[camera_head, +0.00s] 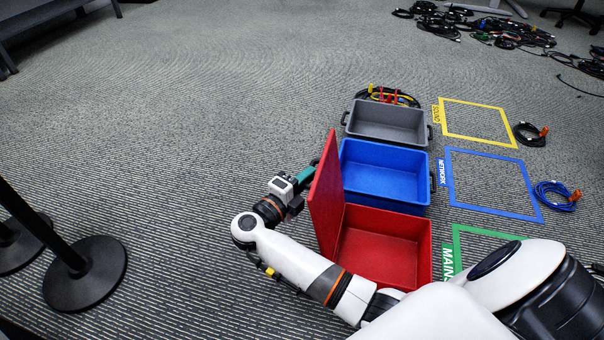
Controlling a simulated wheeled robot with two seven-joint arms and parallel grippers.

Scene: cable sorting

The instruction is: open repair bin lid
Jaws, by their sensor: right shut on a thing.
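The red bin (385,243), which I take to be the repair bin, stands on the carpet with its inside showing empty. Its red lid (326,196) stands up roughly vertical along the bin's left side, leaving the top uncovered. My right gripper (311,168) is on the left side of the lid, near its upper far edge, and is shut on the lid. The fingertips are partly hidden by the lid. My left gripper is not in view.
A blue bin (385,172) and a grey bin (388,124) stand behind the red one. Yellow (478,103), blue (492,183) and green (457,245) floor frames lie to the right, with coiled cables beside them. A black post base (85,275) stands at left.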

